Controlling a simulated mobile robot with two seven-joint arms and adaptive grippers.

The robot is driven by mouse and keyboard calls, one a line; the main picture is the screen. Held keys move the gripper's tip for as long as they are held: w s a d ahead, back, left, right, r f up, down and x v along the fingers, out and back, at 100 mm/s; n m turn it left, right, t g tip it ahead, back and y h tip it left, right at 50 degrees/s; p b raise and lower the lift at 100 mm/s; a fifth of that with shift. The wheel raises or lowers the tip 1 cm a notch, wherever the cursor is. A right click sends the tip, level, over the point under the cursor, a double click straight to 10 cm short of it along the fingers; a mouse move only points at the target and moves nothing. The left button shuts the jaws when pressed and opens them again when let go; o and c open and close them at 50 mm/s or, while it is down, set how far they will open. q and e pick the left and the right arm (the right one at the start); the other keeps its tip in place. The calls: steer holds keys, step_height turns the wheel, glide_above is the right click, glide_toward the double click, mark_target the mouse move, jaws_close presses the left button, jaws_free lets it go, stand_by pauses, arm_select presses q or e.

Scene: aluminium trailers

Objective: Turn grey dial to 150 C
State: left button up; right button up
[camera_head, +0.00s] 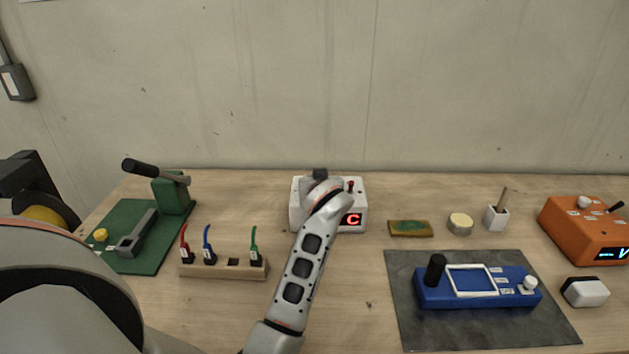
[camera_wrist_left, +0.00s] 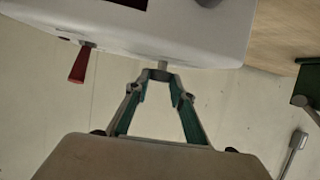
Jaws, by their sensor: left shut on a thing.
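The white box (camera_head: 296,207) stands at the back middle of the table. Its red-lit display (camera_head: 351,220) shows a letter C; the rest of the display is hidden behind my left arm. A small red lever (camera_head: 350,186) rises from its top. The grey dial (camera_wrist_left: 162,65) shows in the left wrist view as a short stub on the box. My left gripper (camera_wrist_left: 161,75) is shut on the grey dial, its fingertips closed around the stub's end. In the head view my arm hides the dial. My right gripper is not in view.
Left of the box are a wooden rack (camera_head: 222,270) with coloured tools and a green press (camera_head: 172,193). To the right are a small board (camera_head: 410,229), a round tin (camera_head: 460,222), a blue device (camera_head: 455,300) on a grey mat (camera_head: 405,325), and an orange box (camera_head: 575,240).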

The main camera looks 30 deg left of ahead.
arm_select(q)
steer(key=o, duration=1.1)
steer(key=shift+a+m+t, duration=0.15)
steer(key=shift+m+t, duration=0.15)
